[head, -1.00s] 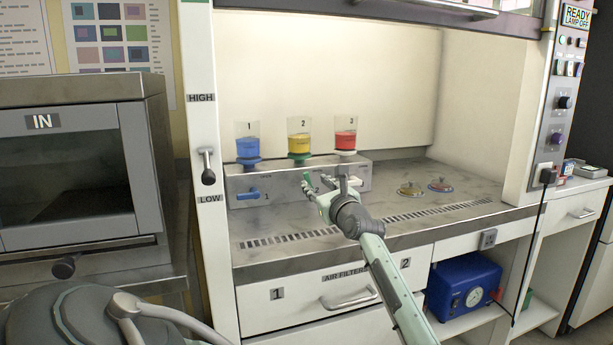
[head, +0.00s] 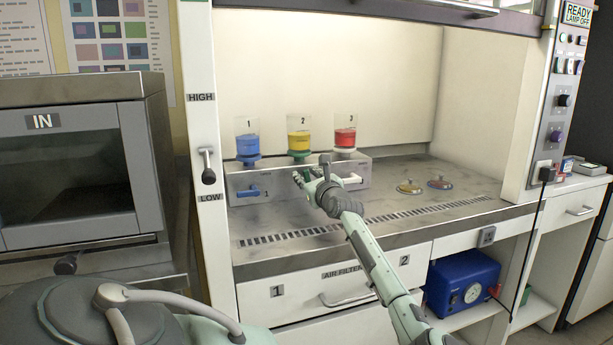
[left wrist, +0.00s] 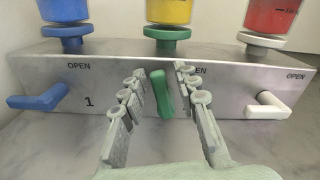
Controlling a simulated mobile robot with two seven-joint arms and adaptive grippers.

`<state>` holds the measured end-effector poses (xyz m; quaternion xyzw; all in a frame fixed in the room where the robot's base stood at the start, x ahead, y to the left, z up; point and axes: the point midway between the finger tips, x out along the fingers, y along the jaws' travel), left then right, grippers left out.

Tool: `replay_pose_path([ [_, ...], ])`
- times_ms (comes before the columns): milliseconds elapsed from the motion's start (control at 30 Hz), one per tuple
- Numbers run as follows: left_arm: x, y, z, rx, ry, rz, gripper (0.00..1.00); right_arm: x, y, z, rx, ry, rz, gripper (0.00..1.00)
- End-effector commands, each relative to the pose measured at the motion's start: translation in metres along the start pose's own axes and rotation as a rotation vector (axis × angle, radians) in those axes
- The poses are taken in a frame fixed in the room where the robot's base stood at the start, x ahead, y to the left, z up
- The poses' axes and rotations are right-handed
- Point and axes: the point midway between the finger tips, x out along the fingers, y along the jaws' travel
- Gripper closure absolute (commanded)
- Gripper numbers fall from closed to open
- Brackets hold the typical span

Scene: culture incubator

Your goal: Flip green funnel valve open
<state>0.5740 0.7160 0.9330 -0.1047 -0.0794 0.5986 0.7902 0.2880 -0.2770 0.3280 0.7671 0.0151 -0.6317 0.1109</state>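The green valve handle (left wrist: 162,93) is in the middle of the left wrist view, on the front of a grey metal box (left wrist: 222,92), below the yellow funnel (left wrist: 168,12) with its green base. The handle stands nearly upright, tilted slightly. My left gripper (left wrist: 160,75) is open, with one finger on each side of the handle and visible gaps between. In the head view my left gripper (head: 305,175) is at the box front and largely hides the green handle. Part of the "OPEN" label beside the handle is hidden by a finger. My right gripper is not in view.
A blue handle (left wrist: 40,98) is to the left and a white handle (left wrist: 267,107) to the right on the same box. Blue (head: 248,147) and red (head: 345,138) funnels flank the yellow one. Two small dishes (head: 410,187) lie on the hood floor at right.

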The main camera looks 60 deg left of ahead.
Motion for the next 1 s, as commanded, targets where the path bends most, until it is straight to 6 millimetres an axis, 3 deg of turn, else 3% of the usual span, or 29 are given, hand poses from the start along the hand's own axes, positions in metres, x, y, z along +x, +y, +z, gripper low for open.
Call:
replay_pose_path([
  [33, -0.0002, 0.0, -0.0001, 0.0, 0.0, 0.0, 0.79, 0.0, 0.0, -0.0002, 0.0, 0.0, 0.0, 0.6],
  [200, -0.0003, 0.0, -0.0002, 0.001, 0.0, 0.0, 1.0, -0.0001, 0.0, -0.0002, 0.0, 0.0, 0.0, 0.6],
  [400, -0.0002, -0.0004, -0.0004, 0.016, 0.0, 0.0, 1.0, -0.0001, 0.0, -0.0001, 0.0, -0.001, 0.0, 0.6],
  [667, 0.0001, -0.009, -0.0017, 0.275, 0.0, -0.001, 1.0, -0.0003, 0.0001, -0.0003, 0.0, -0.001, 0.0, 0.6],
  [900, -0.0001, -0.0096, -0.0017, 0.283, 0.001, -0.001, 1.0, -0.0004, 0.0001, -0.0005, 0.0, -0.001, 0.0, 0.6],
  [933, -0.0001, -0.0096, -0.0017, 0.283, 0.001, -0.001, 0.86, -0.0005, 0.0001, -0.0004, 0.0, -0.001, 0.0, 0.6],
  [1000, -0.0001, -0.0096, -0.0016, 0.282, 0.001, -0.001, 0.78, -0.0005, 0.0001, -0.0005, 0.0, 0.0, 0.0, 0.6],
])
